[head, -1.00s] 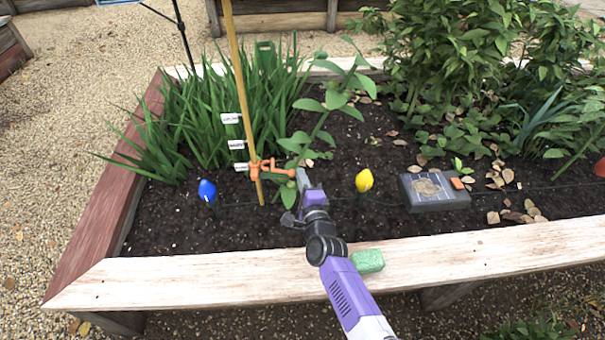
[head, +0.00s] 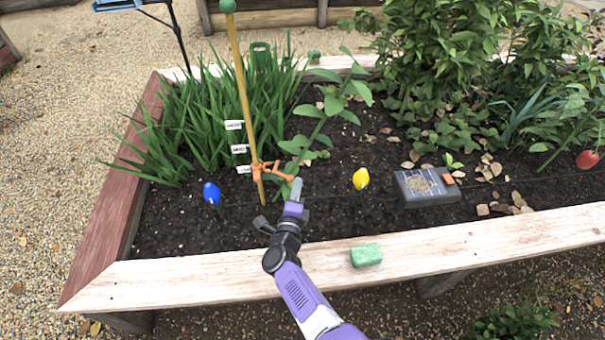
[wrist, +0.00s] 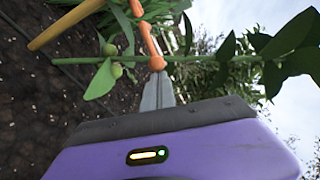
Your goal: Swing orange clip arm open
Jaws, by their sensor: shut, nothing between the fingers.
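The orange clip (head: 262,170) sits on the yellow-orange stake (head: 247,118). Its thin orange arm reaches right from the stake toward the leaning green plant stem (head: 311,138). My gripper (head: 297,187) is shut and empty, its tip close to the right end of the clip arm. In the wrist view, the grey fingertips (wrist: 158,90) point at the round orange end of the clip arm (wrist: 156,63). The green stem crosses right beside that end. I cannot tell whether the fingertips touch the arm.
A blue bulb (head: 212,194) and a yellow bulb (head: 361,179) stand in the soil on either side of my arm. A grey solar box (head: 426,188) lies to the right. A green block (head: 366,255) rests on the bed's wooden front rim (head: 200,277). Grassy leaves fill the left.

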